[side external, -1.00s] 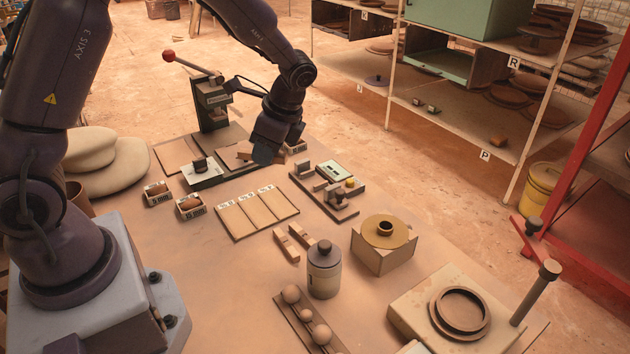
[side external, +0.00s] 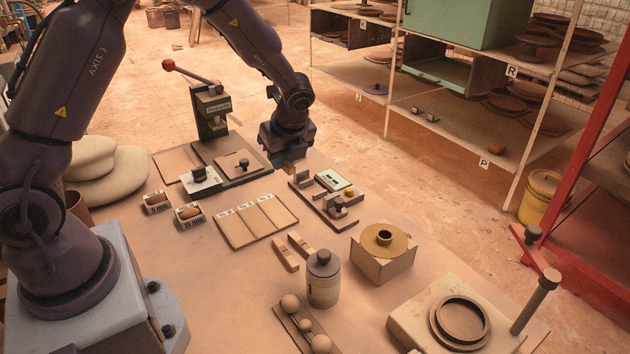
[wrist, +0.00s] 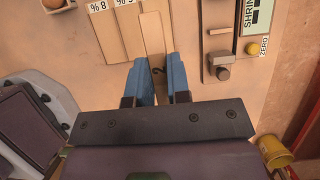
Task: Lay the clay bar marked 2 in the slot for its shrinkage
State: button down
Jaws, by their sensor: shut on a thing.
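My gripper (wrist: 160,85) is shut on a clay bar (wrist: 151,35), which carries a dark 2 between the blue fingers in the wrist view. In the side view my gripper (side external: 284,163) hangs at the back of the table, left of the gauge, and the bar is mostly hidden. The slot board (side external: 256,221) has several slots with percent labels along its back edge; it also shows in the wrist view (wrist: 109,40). I cannot read every label.
The shrinkage gauge (side external: 341,221) with a green display stands right of the slot board. A lever press (side external: 210,112) stands behind, and two small boxes (side external: 189,216) are at left. A lidded jar (side external: 323,283) stands in front.

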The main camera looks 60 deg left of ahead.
jog(key=w+a+f, duration=0.1)
jog(key=w+f, duration=0.1)
jog(key=w, duration=0.1)
jog(key=w+f, duration=0.3)
jog(key=w+a+f, duration=0.1)
jog(key=w+f, duration=0.1)
jog(key=w, duration=0.1)
jog(key=shift+w+a+f, duration=0.15)
jog(key=shift+a+f, duration=0.1)
jog(key=shift+a, duration=0.1)
jog(key=shift+w+a+f, duration=0.1)
jog(key=shift+w+f, duration=0.1)
jog(key=shift+f, duration=0.7)
jog(key=shift+w+a+f, duration=0.1)
jog(key=shift+w+f, duration=0.1)
jog(key=shift+f, duration=0.65)
jog(key=c, duration=1.1)
grip_release()
jog(key=shift+d, duration=0.1)
